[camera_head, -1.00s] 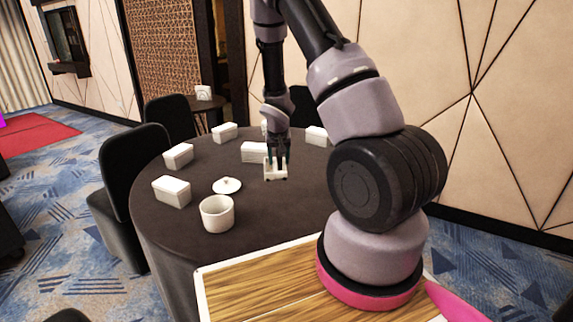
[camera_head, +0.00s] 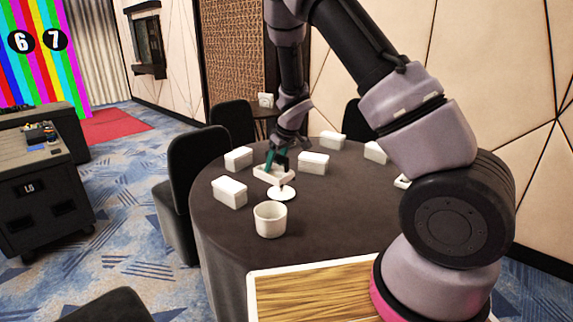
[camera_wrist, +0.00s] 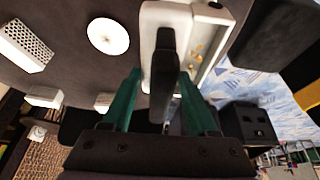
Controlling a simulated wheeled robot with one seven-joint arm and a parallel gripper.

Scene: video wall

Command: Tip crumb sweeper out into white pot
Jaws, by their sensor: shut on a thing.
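My gripper (camera_head: 276,160) is shut on the crumb sweeper (camera_head: 272,176), a white shallow tray. In the wrist view the sweeper (camera_wrist: 182,28) has a dark handle (camera_wrist: 163,75) between my teal fingers (camera_wrist: 160,92). Small yellowish bits (camera_wrist: 198,50) show on its white surface. The white pot (camera_head: 270,221) stands upright and open on the dark round table, nearer the robot than the sweeper. I cannot see its inside bottom, and I cannot make it out in the wrist view. A round white lid (camera_head: 281,194) lies on the table behind the pot, under the sweeper.
Several white boxes stand on the dark table (camera_head: 310,225), one (camera_head: 229,192) left of the pot. Black chairs (camera_head: 190,165) surround the table. A wooden-topped surface with a white rim (camera_head: 330,264) is in front. The table right of the pot is clear.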

